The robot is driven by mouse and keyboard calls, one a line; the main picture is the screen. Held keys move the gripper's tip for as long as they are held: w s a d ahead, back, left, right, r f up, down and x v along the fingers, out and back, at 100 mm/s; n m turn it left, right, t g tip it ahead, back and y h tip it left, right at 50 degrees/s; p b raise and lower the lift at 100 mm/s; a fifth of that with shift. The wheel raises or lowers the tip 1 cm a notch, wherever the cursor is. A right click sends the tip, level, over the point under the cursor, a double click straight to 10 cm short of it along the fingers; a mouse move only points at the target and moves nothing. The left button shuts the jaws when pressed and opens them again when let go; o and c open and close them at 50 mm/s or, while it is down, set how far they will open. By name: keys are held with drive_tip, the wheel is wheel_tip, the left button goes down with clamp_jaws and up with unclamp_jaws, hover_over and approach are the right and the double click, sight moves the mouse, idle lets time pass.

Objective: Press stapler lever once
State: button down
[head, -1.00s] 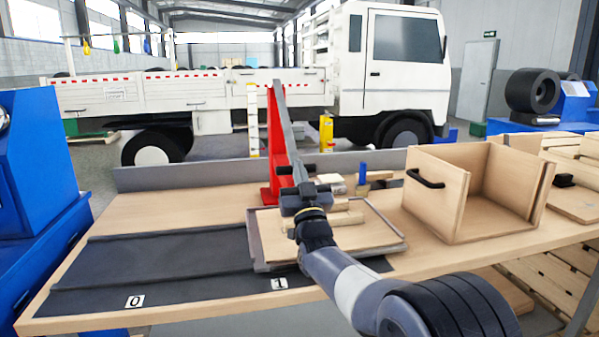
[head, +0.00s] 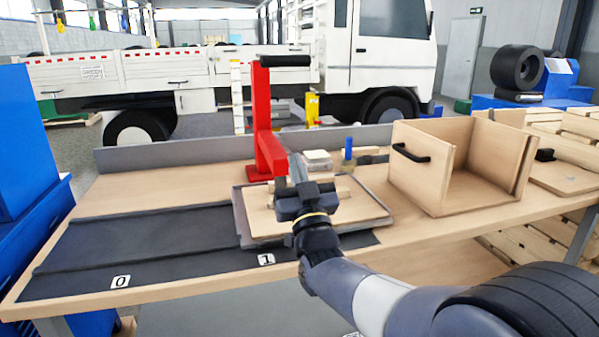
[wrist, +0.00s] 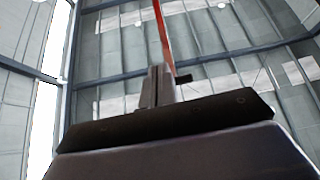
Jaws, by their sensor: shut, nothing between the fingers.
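The red stapler (head: 262,125) stands upright at the back of the tray on the workbench. Its lever is up, with the black handle (head: 285,61) sticking out to the right at the top. In the wrist view the handle (wrist: 183,78) shows beyond the fingers, at the end of a thin red bar. My gripper (head: 297,166) is shut and empty, below the handle and in front of the stapler's lower part. In the wrist view its fingers (wrist: 155,85) point up towards the roof. My gripper hides part of the stapler's foot.
A wooden tray (head: 370,215) with a grey rim lies under my gripper. An open wooden box (head: 440,180) stands to the right. Small items, including a blue-topped one (head: 348,149), lie behind the tray. The dark mat (head: 130,250) at left is clear.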

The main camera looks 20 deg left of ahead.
drive_tip(key=shift+s+d, duration=0.35)
drive_tip(key=shift+s, duration=0.2)
drive_tip(key=shift+s+d, duration=0.3)
drive_tip(key=shift+s, duration=0.2)
drive_tip(key=w+a, duration=0.7)
drive_tip(key=w, duration=0.4)
drive_tip(key=shift+w+f+p, duration=0.2)
drive_tip(key=shift+w+p, duration=0.1)
drive_tip(key=shift+p, duration=0.05)
